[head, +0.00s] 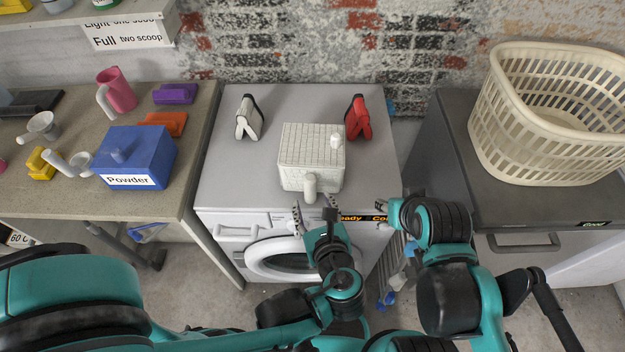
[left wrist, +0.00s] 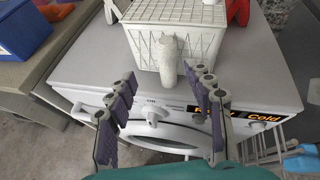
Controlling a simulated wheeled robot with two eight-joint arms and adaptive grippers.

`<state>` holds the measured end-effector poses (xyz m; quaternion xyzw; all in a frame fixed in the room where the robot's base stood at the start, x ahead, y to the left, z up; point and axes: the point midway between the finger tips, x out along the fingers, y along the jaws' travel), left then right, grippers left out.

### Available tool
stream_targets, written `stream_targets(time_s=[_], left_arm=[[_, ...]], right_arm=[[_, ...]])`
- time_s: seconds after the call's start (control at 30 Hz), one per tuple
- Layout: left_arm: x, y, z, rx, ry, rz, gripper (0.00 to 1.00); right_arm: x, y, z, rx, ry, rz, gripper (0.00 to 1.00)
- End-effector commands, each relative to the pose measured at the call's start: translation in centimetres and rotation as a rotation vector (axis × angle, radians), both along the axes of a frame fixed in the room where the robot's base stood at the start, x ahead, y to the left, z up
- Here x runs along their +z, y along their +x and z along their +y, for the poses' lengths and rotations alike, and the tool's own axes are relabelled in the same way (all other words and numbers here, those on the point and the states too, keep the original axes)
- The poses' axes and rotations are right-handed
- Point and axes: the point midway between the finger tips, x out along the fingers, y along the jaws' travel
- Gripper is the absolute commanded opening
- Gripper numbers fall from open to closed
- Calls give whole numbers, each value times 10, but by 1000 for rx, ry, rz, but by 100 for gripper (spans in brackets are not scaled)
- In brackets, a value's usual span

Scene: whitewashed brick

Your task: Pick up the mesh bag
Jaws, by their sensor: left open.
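The mesh bag (head: 306,150) is a white, box-shaped thing with a grid pattern and a stubby white handle at its front. It stands on top of the washing machine (head: 226,190), near the front edge. In the left wrist view the mesh bag (left wrist: 150,45) is ahead of the fingers, with its handle pointing towards me. My left gripper (head: 314,214) is open and empty, just in front of the bag and the machine's front edge. In the left wrist view its fingers (left wrist: 160,85) are spread to either side of the handle. My right gripper (head: 388,215) is to the right, its fingertips partly hidden.
A white clip-like stand (head: 249,118) and a red one (head: 358,118) stand behind the bag. A blue powder box (head: 138,158) and several small items are on the left bench. A cream laundry basket (head: 545,110) sits on the dark unit at right.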

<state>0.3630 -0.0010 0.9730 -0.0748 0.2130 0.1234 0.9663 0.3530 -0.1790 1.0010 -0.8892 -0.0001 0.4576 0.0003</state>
Motion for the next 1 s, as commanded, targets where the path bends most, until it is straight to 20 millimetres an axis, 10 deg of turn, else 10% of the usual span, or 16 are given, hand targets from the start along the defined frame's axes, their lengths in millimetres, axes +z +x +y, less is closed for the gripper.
stream_targets(time_s=[1.0], left_arm=[[-26, 68, 4, -69, 103, -31, 52]], right_arm=[[-35, 0, 0, 0, 0, 0, 40]])
